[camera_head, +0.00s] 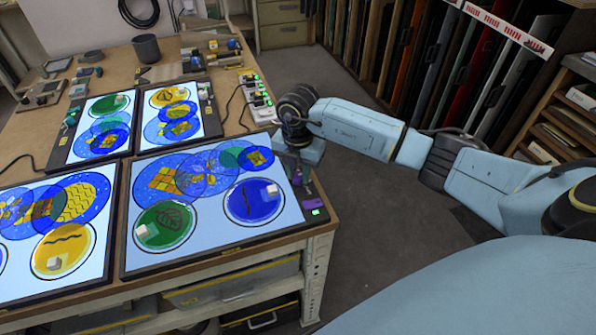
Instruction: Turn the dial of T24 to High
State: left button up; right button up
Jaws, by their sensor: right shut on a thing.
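The front right light panel (217,242) glows and has a dark control strip (318,223) along its right edge, with a purple part and a small green light. No label reading T24 is legible on any panel. My right gripper (292,170) points down at the upper end of this strip. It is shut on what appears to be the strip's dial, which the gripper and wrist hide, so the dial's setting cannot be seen. My left gripper is out of view.
Round painted glass pieces, such as a green disc (165,227) and a blue disc (254,201), lie on the lit panel close to my gripper. Other lit panels (70,188) stand to the left and behind. A power strip (257,97) with green lights lies behind my wrist.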

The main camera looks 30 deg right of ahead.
aim_at(298, 175)
jog(key=n+b, duration=0.1)
jog(key=n, duration=0.5)
jog(key=shift+n, duration=0.3)
jog(key=n+b, duration=0.2)
jog(key=n, duration=0.3)
jog(key=shift+n, duration=0.3)
jog(key=o, duration=1)
notch_tip(298, 175, up, 14)
jog(key=shift+f, duration=0.25)
